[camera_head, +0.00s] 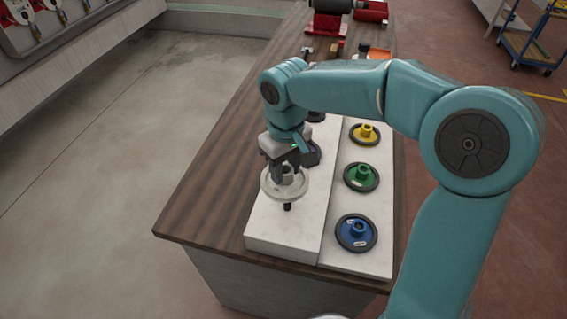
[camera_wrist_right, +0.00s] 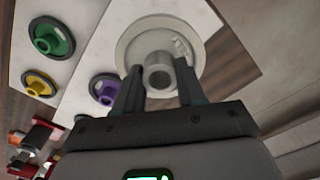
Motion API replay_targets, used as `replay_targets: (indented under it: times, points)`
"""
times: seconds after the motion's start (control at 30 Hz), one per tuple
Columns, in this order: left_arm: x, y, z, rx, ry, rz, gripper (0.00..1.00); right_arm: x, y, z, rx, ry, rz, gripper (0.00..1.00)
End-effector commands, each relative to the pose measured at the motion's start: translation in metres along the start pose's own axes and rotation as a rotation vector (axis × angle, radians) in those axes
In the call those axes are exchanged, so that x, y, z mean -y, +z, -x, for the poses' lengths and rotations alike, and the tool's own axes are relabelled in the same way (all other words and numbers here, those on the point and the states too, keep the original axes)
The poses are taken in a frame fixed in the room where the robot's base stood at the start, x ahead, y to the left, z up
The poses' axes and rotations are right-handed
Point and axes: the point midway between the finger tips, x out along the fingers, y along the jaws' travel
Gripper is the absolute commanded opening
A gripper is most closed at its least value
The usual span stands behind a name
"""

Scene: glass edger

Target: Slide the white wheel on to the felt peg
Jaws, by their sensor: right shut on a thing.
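The white wheel (camera_head: 270,186) is a pale disc with a raised hub, above the near part of the left white board (camera_head: 285,240). My right gripper (camera_head: 286,172) points down and is shut on the hub. In the right wrist view the white wheel (camera_wrist_right: 135,45) fills the top middle, with its hub between the fingers of the right gripper (camera_wrist_right: 158,78). A short dark peg (camera_head: 287,207) shows just below the wheel's near rim. Whether the wheel is around this peg or only above it, I cannot tell. My left gripper is not in view.
On the right board (camera_head: 340,262) lie a blue wheel (camera_head: 357,232), a green wheel (camera_head: 361,177) and a yellow wheel (camera_head: 366,133). A purple wheel (camera_wrist_right: 106,90) shows in the wrist view. Red equipment (camera_head: 328,24) stands at the table's far end. Bare wood (camera_head: 215,190) lies left.

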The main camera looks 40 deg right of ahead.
Motion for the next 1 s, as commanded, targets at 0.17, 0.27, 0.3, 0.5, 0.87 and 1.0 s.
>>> replay_targets:
  times: [0.17,0.27,0.3,0.5,0.87,1.0]
  points:
    - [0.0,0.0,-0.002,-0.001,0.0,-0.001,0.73,-0.001,0.002,-0.005,-0.001,0.001,0.15,0.0]
    - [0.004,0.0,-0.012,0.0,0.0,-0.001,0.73,0.0,0.002,-0.018,-0.001,0.0,0.147,0.0]
    - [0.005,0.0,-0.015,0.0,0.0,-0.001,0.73,0.0,0.002,-0.023,0.0,0.0,0.146,0.0]
    - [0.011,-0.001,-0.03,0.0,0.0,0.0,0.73,0.0,0.0,-0.043,-0.001,0.001,0.146,0.0]
    - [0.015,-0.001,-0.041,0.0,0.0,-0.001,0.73,-0.001,-0.002,-0.058,-0.002,0.001,0.145,0.0]
    - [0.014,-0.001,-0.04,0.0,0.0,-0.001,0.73,-0.001,-0.002,-0.058,-0.002,0.001,0.145,0.0]
